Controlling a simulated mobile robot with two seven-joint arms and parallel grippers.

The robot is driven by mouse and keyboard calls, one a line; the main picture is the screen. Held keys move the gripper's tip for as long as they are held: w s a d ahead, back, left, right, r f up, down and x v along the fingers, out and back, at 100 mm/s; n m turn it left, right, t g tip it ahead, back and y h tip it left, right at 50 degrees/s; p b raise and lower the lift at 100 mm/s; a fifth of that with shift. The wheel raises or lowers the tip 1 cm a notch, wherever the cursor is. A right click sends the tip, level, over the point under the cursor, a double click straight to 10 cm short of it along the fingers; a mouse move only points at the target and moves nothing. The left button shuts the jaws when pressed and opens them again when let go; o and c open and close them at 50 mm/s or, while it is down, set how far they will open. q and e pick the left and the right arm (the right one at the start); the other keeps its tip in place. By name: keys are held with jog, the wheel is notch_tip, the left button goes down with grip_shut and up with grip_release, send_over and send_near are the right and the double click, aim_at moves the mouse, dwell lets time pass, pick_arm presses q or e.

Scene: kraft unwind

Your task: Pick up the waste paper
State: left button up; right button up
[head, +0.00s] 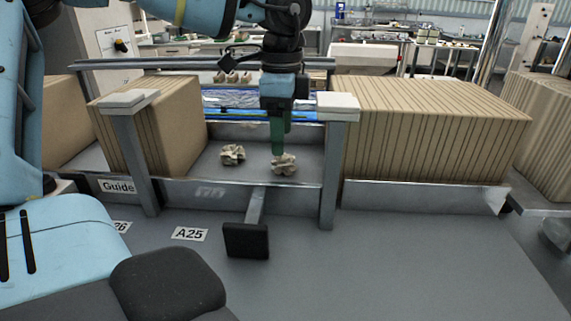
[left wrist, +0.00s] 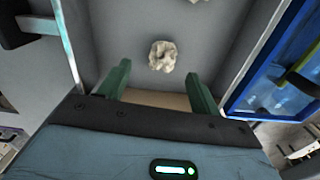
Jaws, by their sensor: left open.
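Two crumpled pieces of beige waste paper lie on the grey floor of the bay between the cardboard stacks: one at the left (head: 232,154), one at the right (head: 283,164). My left gripper (head: 281,153) points down right over the right piece, its green fingers open. In the left wrist view a crumpled paper (left wrist: 162,56) shows ahead of and between the spread fingers (left wrist: 158,70), with nothing gripped. A bit of another piece shows at that view's top edge. I cannot tell the exact height gap. My right gripper is not in view.
Cardboard stacks stand left (head: 165,120) and right (head: 430,130) of the bay. Grey posts with white caps (head: 339,102) and a low front edge bound it. A blue tray (left wrist: 268,85) lies behind, with more crumpled pieces (head: 232,77) beyond. A black pedal (head: 246,241) sticks out in front.

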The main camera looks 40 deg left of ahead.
aim_at(285, 164)
pick_arm(q)
jog(key=shift+w+f, duration=0.15)
jog(key=shift+f, duration=0.5)
jog(key=shift+a+f, duration=0.2)
jog(key=shift+f, duration=1.1)
jog(key=shift+a+f, duration=0.2)
jog(key=shift+f, duration=1.05)
jog(key=c, duration=1)
